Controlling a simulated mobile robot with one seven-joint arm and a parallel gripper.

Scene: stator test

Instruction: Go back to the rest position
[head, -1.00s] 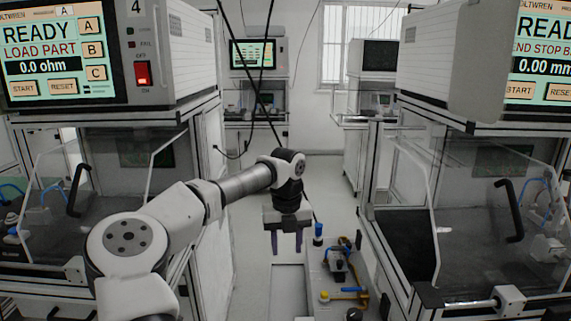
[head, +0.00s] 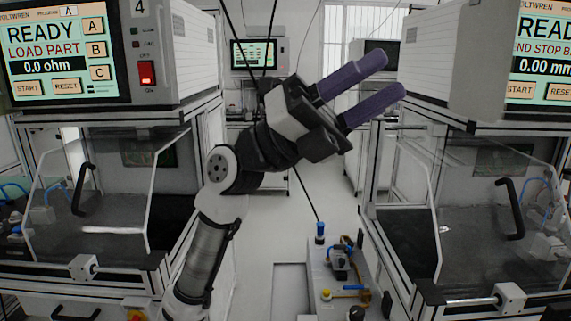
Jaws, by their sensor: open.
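My gripper (head: 378,77) is raised in the upper middle of the head view, with its two purple fingers apart and pointing up and to the right. Nothing is between the fingers. My arm (head: 222,190) rises from the bottom left of centre and bends at a joint below the gripper. The gripper is in the air, in front of the far machines, and hides part of them.
A left test station (head: 75,118) reads READY, LOAD PART; a right station (head: 455,128) also reads READY. Both have clear guards with black handles. A low bench (head: 318,272) with a blue-capped fixture (head: 320,232) stands between them. Floor (head: 262,215) shows in the aisle.

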